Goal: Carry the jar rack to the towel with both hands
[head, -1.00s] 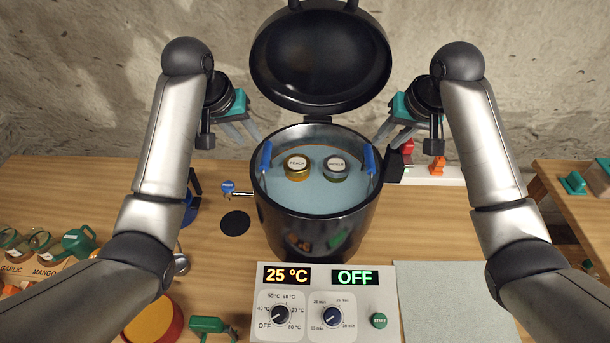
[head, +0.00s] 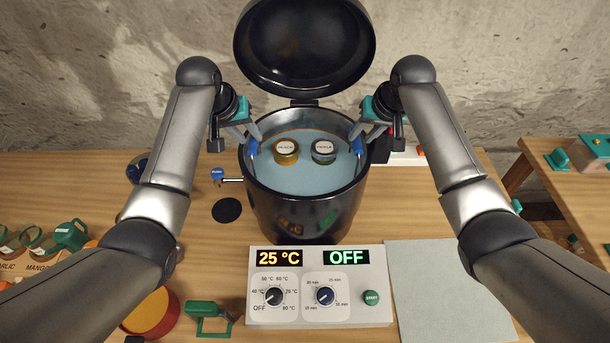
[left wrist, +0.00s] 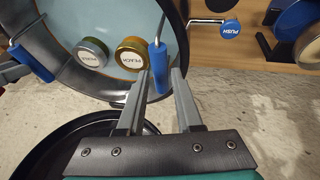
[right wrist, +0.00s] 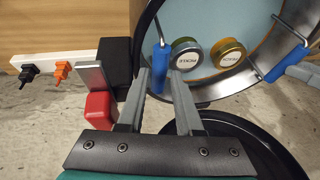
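The jar rack shows as two blue handles, the left one (head: 252,147) and the right one (head: 358,146), at opposite inner sides of the black pot; its frame is hidden in the water. A peach jar (head: 286,152) and a second jar with a grey rim (head: 323,153) stand between the handles. My left gripper (left wrist: 158,74) is open, its fingertips on either side of the left handle (left wrist: 157,58). My right gripper (right wrist: 161,76) is open, its fingertips on either side of the right handle (right wrist: 163,62). The pale towel (head: 445,285) lies flat at the front right.
The black pot (head: 305,212) has its lid (head: 304,45) raised behind it. The control panel (head: 318,315) in front reads 25 °C and OFF. A lever with a blue PUSH knob (head: 217,174) sticks out left. The towel's visible surface is clear.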

